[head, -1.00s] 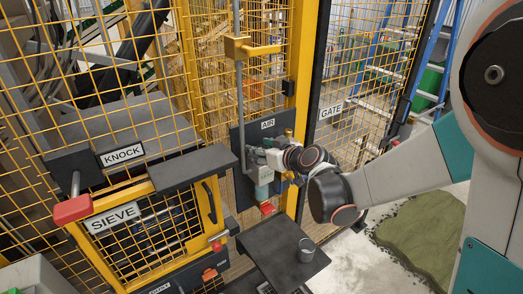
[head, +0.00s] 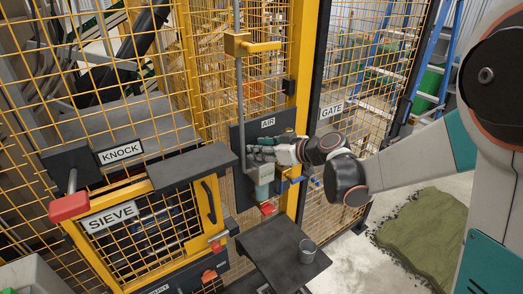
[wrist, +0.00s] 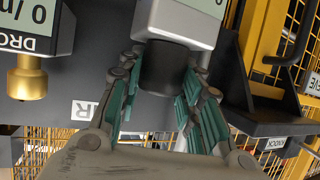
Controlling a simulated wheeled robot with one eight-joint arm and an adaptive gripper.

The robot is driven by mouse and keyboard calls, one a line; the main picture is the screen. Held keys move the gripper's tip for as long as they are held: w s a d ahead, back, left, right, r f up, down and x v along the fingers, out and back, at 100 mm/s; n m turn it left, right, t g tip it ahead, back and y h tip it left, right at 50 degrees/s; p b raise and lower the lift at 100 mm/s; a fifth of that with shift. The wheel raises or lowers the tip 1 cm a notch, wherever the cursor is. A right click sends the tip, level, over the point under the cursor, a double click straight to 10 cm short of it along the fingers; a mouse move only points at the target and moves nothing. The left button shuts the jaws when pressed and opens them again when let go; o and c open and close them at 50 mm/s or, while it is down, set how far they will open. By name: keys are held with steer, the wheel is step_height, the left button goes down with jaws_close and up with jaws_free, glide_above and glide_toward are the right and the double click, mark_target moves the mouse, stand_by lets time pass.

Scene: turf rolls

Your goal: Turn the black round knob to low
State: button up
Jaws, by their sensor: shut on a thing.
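The black round knob (wrist: 168,70) sticks out of a pale grey housing (wrist: 185,25) with a greenish display in the wrist view. My gripper (wrist: 163,98) has its green-padded fingers on either side of the knob and is shut on it. In the head view my gripper (head: 262,152) is at the dark AIR panel (head: 240,180), and the knob is hidden there. I cannot make out a low mark or the knob's setting.
In the wrist view a brass knob (wrist: 26,82) under another display unit (wrist: 35,30) is close on the left. Yellow mesh fencing surrounds the panel. A dark shelf with a grey cup (head: 307,251) stands below, and the SIEVE box (head: 150,230) is to the left.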

steer(key=o, duration=1.1)
steer(key=v, duration=1.2)
steer(key=shift+f, duration=0.1)
steer(key=s+d+f+m+h+b, duration=0.3)
steer(key=s+d+f+b, duration=0.1)
steer(key=s, duration=0.4)
steer(key=s+d+f+m+g+h+b, duration=0.1)
steer(key=s+d+f+m+h+b, duration=0.2)
steer(key=s+f+b, duration=0.2)
steer(key=s+d+f+m+h+b, duration=0.4)
steer(key=s+f, duration=0.3)
steer(key=s, duration=0.4)
steer(key=shift+d, duration=0.3)
